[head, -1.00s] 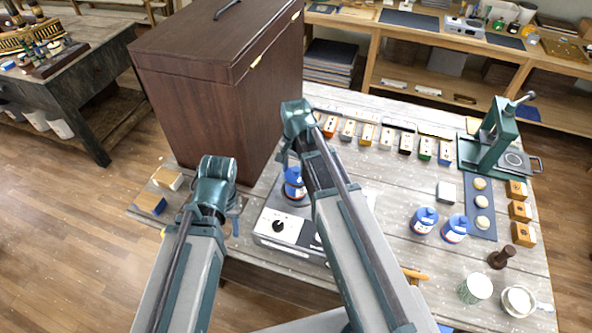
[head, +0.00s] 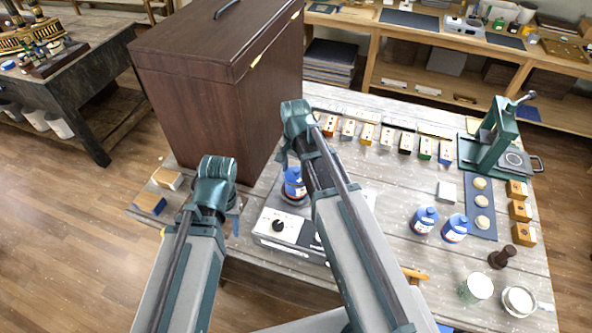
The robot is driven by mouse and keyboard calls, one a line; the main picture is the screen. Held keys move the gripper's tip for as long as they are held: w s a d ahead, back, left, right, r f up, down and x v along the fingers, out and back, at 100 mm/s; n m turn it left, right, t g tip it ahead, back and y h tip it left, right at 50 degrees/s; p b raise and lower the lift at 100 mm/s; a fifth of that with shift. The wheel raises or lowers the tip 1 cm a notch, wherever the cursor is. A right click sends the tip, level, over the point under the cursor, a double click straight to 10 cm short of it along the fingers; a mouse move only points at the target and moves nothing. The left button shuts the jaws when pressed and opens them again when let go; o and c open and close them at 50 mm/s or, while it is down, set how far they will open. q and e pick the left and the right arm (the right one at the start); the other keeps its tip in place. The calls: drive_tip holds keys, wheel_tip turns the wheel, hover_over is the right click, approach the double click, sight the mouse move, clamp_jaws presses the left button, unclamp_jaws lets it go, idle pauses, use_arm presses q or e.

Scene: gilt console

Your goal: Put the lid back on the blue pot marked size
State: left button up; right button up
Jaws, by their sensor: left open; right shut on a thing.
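A blue pot (head: 294,189) with a pale label stands upright on the white-fronted hotplate (head: 277,228), left of my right forearm. Its marking is too small to read. My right gripper (head: 284,163) points down at the pot's top and is shut on what seems to be the blue lid; its fingertips and the lid are mostly hidden by my arm. I cannot tell whether the lid touches the rim. My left gripper (head: 237,212) is open and empty near the table's front edge, left of the hotplate, largely hidden behind its own wrist.
Two more blue pots (head: 424,221) (head: 456,229) stand to the right. A brown cabinet (head: 205,95) rises behind my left arm. Several small blocks (head: 387,138) line the back. A green press (head: 493,140) stands back right.

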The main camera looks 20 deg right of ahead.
idle(0.8)
drive_tip(key=o, duration=1.1)
drive_tip(key=shift+r+p, duration=3.5)
drive_tip(key=shift+p, duration=0.05)
clamp_jaws()
drive_tip(key=shift+f+b, duration=0.25)
drive_tip(key=shift+b, duration=0.05)
